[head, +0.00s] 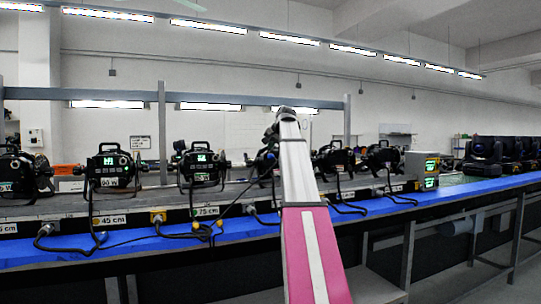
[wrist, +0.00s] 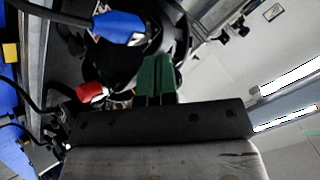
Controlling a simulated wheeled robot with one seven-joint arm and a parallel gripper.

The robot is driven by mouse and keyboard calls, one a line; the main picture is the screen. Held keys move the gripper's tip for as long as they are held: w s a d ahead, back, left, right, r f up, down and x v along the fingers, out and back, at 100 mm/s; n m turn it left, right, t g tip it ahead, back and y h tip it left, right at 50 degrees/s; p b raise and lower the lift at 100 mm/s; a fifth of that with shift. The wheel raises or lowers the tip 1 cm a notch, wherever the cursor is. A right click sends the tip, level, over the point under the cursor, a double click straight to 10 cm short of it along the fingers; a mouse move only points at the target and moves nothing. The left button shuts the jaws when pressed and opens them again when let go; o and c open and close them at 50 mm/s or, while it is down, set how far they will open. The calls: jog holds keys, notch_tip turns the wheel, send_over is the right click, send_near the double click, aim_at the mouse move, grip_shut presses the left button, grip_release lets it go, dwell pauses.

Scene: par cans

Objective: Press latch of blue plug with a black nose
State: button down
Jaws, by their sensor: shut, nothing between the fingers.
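In the wrist view a blue plug (wrist: 120,27) shows at the top, with a dark cable running off its left end. Its right end meets the dark round housing of a lamp; I cannot clearly make out the nose or the latch. My gripper (wrist: 157,62) has dark green fingers, closed together with nothing between them. In the picture the fingertips are below and right of the blue plug, apart from it, in front of the dark housing. In the head view my arm hides most of the lamp at its far end, and the fingers cannot be made out.
A red plug (wrist: 92,92) with a white end is left of my fingers. More blue shows at the left edge. In the head view, several black lamps (head: 203,168) line the bench, with a blue strip (head: 130,243) along its front and loose black cables.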

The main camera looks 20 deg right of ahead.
jog(key=shift+f, duration=0.1)
jog(key=shift+f, duration=0.3)
jog(key=shift+f, duration=0.35)
dwell(0.7)
jog(key=shift+r, duration=0.8)
jog(key=shift+r, duration=2.5)
